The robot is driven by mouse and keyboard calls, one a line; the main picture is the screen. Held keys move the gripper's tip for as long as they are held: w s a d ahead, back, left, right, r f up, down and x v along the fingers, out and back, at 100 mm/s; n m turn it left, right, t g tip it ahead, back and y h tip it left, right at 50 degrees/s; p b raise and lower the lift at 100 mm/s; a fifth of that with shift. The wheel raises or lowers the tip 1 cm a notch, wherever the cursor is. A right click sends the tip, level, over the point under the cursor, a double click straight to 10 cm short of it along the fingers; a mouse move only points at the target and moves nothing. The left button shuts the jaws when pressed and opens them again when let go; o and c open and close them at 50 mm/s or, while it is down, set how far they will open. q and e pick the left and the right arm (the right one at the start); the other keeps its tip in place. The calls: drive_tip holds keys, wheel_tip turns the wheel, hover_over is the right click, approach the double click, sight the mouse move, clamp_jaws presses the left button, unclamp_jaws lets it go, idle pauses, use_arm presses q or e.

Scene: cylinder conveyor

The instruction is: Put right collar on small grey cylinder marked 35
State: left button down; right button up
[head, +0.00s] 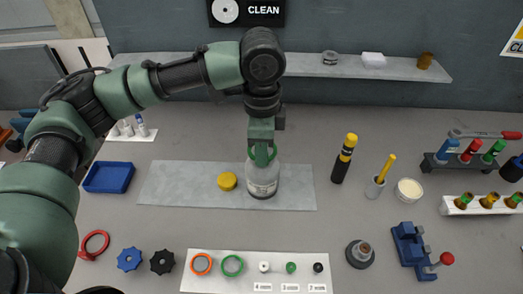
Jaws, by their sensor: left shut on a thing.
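A light grey cylinder (263,183) with a label band stands upright on the grey mat; its marking is too small to read. The fingers hide the cylinder's top. An orange ring (201,254) and a green ring (232,256) lie on a white board (210,284) at the front. Small white (264,267), green (291,267) and black (318,267) pieces sit there above printed size labels. My right gripper is not in view.
A yellow cap (227,181) lies left of the cylinder on the mat (180,185). A black-and-yellow tube (344,160), a cup (375,188) and a dark round fitting (359,257) stand right. A blue tray (108,177) is left. A shelf (200,68) runs behind.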

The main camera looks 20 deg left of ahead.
use_arm(q)
drive_tip(key=shift+f, duration=1.4)
drive_tip(key=c, duration=1.5)
unclamp_jaws()
drive_tip(key=shift+o, duration=0.2)
drive_tip(key=shift+r+p, duration=0.1)
drive_tip(key=shift+p, duration=0.25)
wheel_tip(320, 180, up, 6)
drive_tip(key=p, duration=0.8)
